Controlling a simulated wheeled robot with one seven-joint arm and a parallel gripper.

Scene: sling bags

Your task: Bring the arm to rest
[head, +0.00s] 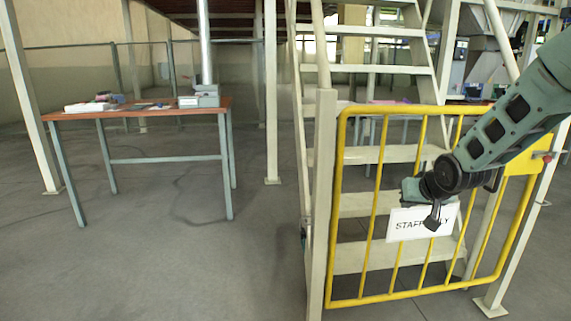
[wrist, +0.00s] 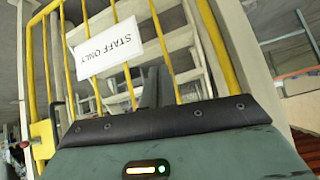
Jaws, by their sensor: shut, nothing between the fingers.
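My arm reaches in from the right in the head view, in front of the yellow gate (head: 337,215). My gripper (head: 432,222) hangs at its end, in front of the white "STAFF ONLY" sign (head: 405,226), covering part of the lettering. It is shut and nothing shows in it. In the wrist view the dark edge and green casing of my own wrist fill the lower part. The sign (wrist: 108,46) and the gate's yellow bars (wrist: 157,30) show beyond it, tilted. I cannot tell how far the gripper is from the gate.
Pale metal stairs (head: 365,155) rise behind the gate, beside an upright post (head: 320,200). A table (head: 150,112) with a grey device (head: 200,97) and small items stands at the left. The concrete floor (head: 180,270) between table and gate is clear.

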